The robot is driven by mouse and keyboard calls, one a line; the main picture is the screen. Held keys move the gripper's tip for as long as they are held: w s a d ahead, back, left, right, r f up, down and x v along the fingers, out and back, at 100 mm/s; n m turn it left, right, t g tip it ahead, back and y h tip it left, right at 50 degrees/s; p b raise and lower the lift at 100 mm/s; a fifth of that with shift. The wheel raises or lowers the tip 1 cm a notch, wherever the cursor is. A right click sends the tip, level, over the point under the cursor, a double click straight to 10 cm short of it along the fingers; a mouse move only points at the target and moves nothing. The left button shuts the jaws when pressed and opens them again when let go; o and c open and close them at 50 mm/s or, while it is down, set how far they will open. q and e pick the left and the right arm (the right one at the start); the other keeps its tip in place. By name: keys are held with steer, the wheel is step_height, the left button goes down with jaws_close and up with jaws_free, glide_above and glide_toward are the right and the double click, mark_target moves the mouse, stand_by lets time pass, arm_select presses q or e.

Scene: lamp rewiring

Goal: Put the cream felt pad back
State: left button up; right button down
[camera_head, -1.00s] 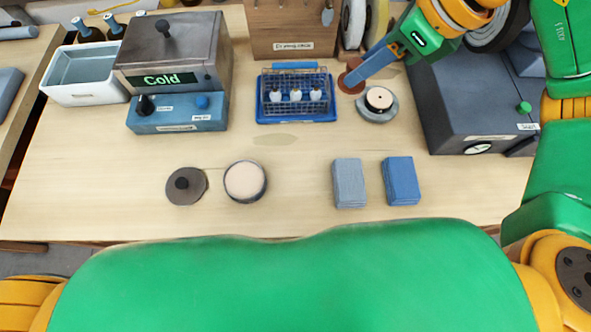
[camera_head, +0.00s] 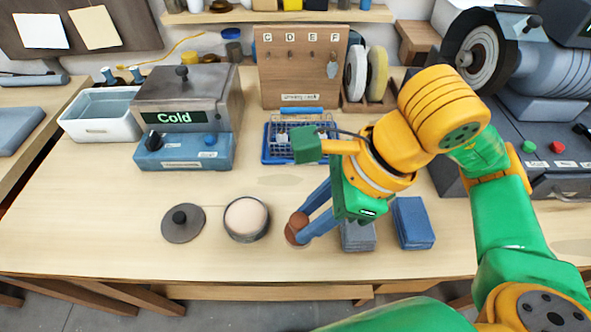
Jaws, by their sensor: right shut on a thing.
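My right gripper (camera_head: 300,227), on its blue fingers, is low over the front middle of the bench. It is shut on a small round reddish-brown piece (camera_head: 298,219) with darker sides. I cannot tell whether this is the felt pad, as no cream face of it shows. A round dark-rimmed tin (camera_head: 265,232) with a smooth cream-coloured filling (camera_head: 246,216) stands open just left of the gripper, apart from it. A dark round lid (camera_head: 183,223) with a black knob lies left of the tin. My left gripper is out of view.
Grey (camera_head: 358,237) and blue (camera_head: 413,222) blocks stand right of the gripper, the grey one partly behind it. A blue basket (camera_head: 275,148), a "Cold" tank (camera_head: 188,103), a white tub (camera_head: 100,125) and a grinder (camera_head: 480,50) stand farther back. The front left bench is clear.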

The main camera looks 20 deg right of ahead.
steer(key=w+f, duration=0.1)
steer(key=f, duration=0.1)
steer(key=w+d+f, duration=0.1)
steer(key=f, duration=0.1)
steer(key=w+f, duration=0.2)
steer(key=shift+w+d+f+b, duration=0.1)
steer(key=shift+d+b, duration=0.2)
steer(key=shift+d, duration=0.1)
step_height(320, 180, down, 2)
steer(key=shift+f+p, duration=0.25)
steer(key=shift+p, duration=0.05)
steer(key=shift+f, duration=0.1)
steer(key=shift+a+f+b, duration=0.1)
steer(key=shift+f+b, duration=0.15)
steer(key=shift+b, duration=0.15)
steer(key=c, duration=0.6)
jaws_free()
steer(key=shift+r, duration=0.1)
